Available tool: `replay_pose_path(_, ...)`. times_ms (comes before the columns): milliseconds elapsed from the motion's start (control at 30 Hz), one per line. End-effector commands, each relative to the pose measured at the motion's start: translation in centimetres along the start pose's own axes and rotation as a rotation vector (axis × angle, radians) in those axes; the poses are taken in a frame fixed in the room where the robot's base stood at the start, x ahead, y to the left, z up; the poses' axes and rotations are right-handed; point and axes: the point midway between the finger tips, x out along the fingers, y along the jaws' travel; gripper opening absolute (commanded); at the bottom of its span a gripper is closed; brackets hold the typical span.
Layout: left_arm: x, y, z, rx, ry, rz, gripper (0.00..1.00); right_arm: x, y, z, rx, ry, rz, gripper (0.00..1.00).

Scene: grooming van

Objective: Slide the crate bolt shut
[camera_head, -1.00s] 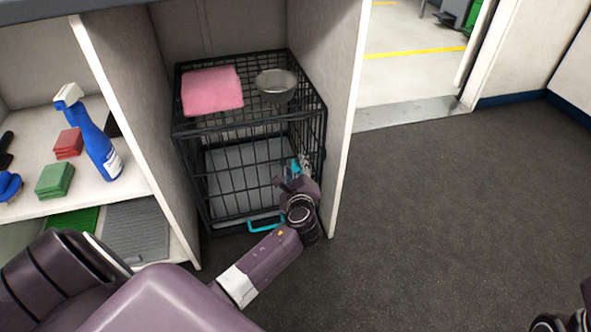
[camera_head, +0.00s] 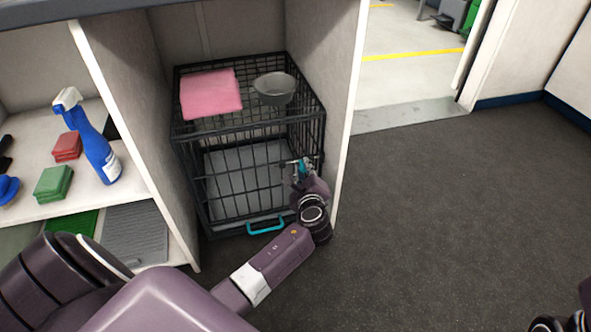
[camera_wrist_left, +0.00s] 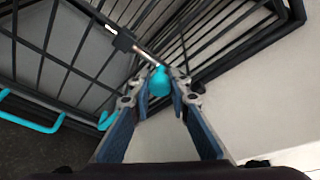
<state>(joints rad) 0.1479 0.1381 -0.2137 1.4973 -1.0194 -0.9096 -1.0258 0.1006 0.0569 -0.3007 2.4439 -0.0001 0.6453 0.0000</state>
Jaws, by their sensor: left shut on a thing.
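The black wire crate (camera_head: 212,187) stands in the open bay, its barred door facing me. The bolt is a metal rod (camera_wrist_left: 143,51) running through a black bracket (camera_wrist_left: 122,40) on the door bars, with a teal knob (camera_wrist_left: 159,82) at its near end. My left gripper (camera_wrist_left: 163,84) is shut on the teal knob, one finger on each side; in the head view this gripper (camera_head: 301,170) is at the crate's right front side. Whether the rod reaches into a catch is hidden.
A teal handle (camera_head: 266,226) sits low on the crate front. A pink towel (camera_head: 211,93) and a metal bowl (camera_head: 274,88) rest on top. The bay's right wall (camera_head: 343,130) is close beside my left gripper. Open floor (camera_head: 440,210) lies to the right.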

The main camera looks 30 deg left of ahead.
Motion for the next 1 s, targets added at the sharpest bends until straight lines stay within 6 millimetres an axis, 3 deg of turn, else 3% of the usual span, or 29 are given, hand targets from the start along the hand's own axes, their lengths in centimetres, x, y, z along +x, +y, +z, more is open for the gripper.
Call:
replay_pose_path(367, 0.1, -0.7, -0.7, 0.000, 0.003, -0.002, 0.00, -0.5, 0.1, 0.3, 0.001, -0.018, 0.005, 0.61)
replay_pose_path(400, 0.1, -0.7, -0.7, 0.000, 0.003, -0.002, 0.21, -0.5, 0.1, 0.3, 0.001, -0.018, 0.005, 0.61)
replay_pose_path(533, 0.1, -0.7, -0.7, 0.000, 0.003, -0.002, 0.35, -0.5, 0.1, 0.3, 0.001, -0.018, 0.005, 0.61)
replay_pose_path(833, 0.0, -0.6, -0.6, 0.000, 0.002, -0.001, 0.35, -0.2, 0.1, 0.2, -0.002, -0.006, 0.000, 0.61)
replay_pose_path(1000, -1.6, -0.6, -0.8, 0.000, 0.004, -0.002, 0.35, -0.2, 0.1, 0.2, -0.001, -0.008, 0.001, 0.61)
